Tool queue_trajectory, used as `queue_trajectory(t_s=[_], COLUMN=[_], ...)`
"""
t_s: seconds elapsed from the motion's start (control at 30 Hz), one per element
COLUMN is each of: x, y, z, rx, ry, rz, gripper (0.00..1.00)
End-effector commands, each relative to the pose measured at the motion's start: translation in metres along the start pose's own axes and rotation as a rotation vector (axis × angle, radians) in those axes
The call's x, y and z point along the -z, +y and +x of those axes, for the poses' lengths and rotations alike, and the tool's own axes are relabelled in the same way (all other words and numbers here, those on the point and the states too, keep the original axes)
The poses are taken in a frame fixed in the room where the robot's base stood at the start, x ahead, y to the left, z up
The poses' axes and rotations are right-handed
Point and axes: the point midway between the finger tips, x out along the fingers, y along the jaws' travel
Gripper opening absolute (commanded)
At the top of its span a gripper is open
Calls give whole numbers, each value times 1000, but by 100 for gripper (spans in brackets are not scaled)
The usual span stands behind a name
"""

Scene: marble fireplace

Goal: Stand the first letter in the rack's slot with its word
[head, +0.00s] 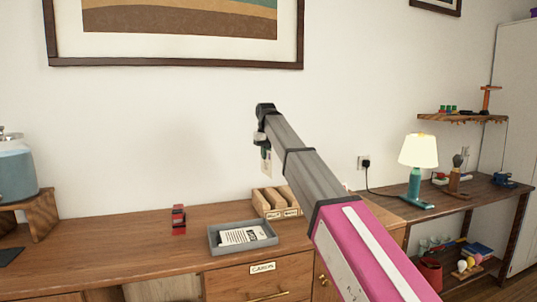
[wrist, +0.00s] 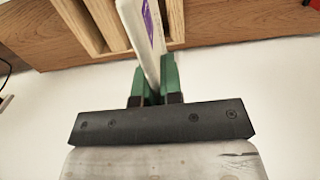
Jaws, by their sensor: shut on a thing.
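My gripper (wrist: 154,72) has green fingers shut on a letter (wrist: 143,32), a thin white piece with a purple mark. In the head view my gripper (head: 265,146) is up in front of the wall, with a small part of the letter (head: 266,165) showing below it. The wooden rack (head: 258,203) stands on the desk below, with several slots and small word labels on its front; the words are too small to read.
A grey tray (head: 213,239) with more white letters (head: 243,236) lies in front of the rack on the wooden desk (head: 130,250). A red object (head: 178,219) stands left of the tray. A lamp (head: 416,165) is on the right table.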

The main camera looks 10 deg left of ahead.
Motion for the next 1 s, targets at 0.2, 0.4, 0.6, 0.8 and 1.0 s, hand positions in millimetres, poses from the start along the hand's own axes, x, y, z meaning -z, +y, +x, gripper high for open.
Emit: queue_trajectory(t_s=[0.2, 0.4, 0.6, 0.8, 1.0], x=[-1, 0, 0, 0, 1], y=[0, 0, 1, 1, 1], z=[20, 40, 61, 75, 79], rx=[0, -1, -1, -1, -1], ry=[1, 1, 1, 3, 3], rz=[-1, -1, -1, -1, -1], gripper=[0, 0, 0, 0, 0])
